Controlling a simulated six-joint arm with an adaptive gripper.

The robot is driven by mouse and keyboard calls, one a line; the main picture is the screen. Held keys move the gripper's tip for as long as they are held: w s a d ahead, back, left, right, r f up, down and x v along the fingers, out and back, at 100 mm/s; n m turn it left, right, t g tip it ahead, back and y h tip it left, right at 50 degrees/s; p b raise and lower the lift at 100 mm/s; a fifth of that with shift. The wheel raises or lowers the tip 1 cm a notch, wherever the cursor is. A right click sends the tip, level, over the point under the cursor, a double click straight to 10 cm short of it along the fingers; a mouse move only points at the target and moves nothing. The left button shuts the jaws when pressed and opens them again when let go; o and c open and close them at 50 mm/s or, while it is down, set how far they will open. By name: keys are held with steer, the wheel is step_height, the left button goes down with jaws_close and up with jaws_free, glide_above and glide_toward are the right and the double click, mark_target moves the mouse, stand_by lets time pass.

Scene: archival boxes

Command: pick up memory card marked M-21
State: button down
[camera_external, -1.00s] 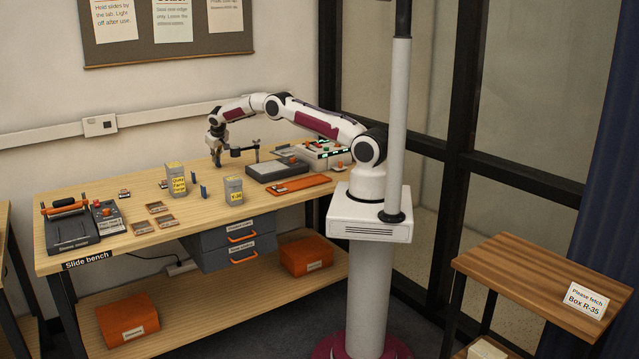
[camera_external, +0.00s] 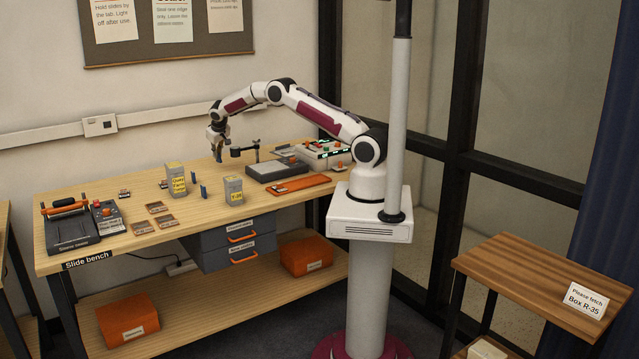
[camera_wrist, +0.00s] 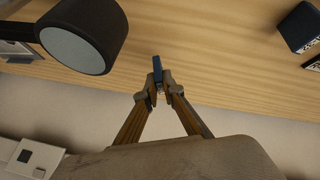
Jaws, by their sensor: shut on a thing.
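My gripper (camera_external: 217,151) is over the back of the slide bench, pointing down. In the wrist view, my gripper (camera_wrist: 157,88) is shut on a small dark blue card (camera_wrist: 157,69), seen nearly edge-on, with its marking not readable. It appears clear of the bench top. Two other blue cards stand upright on the bench to the left, a farther one (camera_external: 193,177) and a nearer one (camera_external: 203,191). A dark blue piece with white lettering (camera_wrist: 299,27) is at the upper right of the wrist view; its text is unreadable.
A black magnifier arm (camera_external: 238,152) stands just right of my gripper; its round head (camera_wrist: 82,38) looms at the upper left of the wrist view. A light panel (camera_external: 274,171) and a console (camera_external: 322,152) are to the right.

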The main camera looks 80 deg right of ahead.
steer(key=s+a, duration=0.2)
steer(key=a, duration=0.2)
steer(key=s+a, duration=0.3)
steer(key=a, duration=0.1)
steer(key=s+a, duration=0.3)
steer(key=a, duration=0.1)
steer(key=shift+a, duration=0.1)
steer(key=shift+a, duration=0.1)
stand_by(0.8)
